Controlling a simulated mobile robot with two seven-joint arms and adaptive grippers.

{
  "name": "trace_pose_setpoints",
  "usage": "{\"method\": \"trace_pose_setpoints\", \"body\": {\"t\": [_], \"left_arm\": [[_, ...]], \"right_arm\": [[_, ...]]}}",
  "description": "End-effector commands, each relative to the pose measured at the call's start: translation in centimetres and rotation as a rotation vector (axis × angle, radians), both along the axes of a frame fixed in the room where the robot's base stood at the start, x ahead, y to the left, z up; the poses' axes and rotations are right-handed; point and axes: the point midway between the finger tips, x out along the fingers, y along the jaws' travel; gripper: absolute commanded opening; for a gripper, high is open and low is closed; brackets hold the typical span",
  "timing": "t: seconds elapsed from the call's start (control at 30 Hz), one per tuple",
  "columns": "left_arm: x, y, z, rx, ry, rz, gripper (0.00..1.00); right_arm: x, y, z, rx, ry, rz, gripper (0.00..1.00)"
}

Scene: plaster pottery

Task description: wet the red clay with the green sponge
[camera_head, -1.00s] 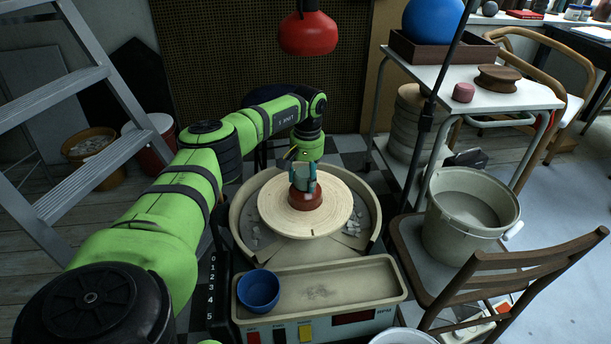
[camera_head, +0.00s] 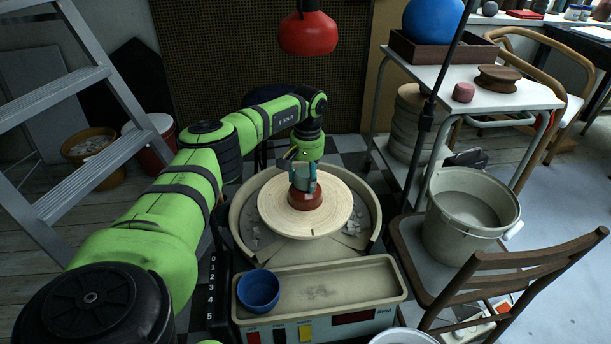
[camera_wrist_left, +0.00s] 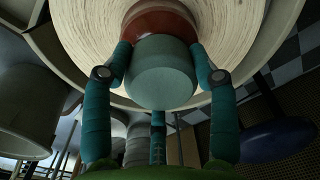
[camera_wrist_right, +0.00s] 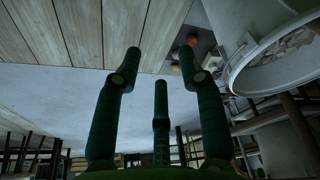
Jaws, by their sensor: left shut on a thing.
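The red clay (camera_head: 304,200) sits in the middle of the round wooden wheel head (camera_head: 332,213). My left gripper (camera_head: 304,184) points down over it, shut on the green sponge (camera_wrist_left: 160,72). In the left wrist view the sponge is a grey-green round block between the fingers, and the red clay (camera_wrist_left: 158,20) shows right behind it. The sponge is at the top of the clay; it looks in contact, but the fingers hide part of the meeting place. In the right wrist view my right gripper (camera_wrist_right: 158,60) is open and empty, away from the wheel.
A blue bowl (camera_head: 258,289) stands at the left of the wheel's front tray (camera_head: 340,284). A grey bucket (camera_head: 470,213) is on a wooden chair (camera_head: 520,262) at the right. A ladder (camera_head: 85,120) stands at the left, and a red lamp (camera_head: 308,34) hangs above.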

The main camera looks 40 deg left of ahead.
Motion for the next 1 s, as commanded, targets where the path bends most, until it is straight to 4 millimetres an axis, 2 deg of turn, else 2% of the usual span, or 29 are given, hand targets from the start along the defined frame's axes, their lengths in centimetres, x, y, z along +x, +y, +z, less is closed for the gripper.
{"method": "trace_pose_setpoints", "body": {"t": [0.57, 1.0], "left_arm": [[-0.1, 0.0, -0.2, 0.001, 0.004, 0.000, 0.33], [0.0, 0.0, 1.9, 0.001, 0.001, 0.000, 0.33]], "right_arm": [[0.0, -0.1, 4.4, 0.000, -0.020, -0.003, 0.40], [-0.1, 0.0, 0.6, -0.001, 0.007, 0.001, 0.40]]}}
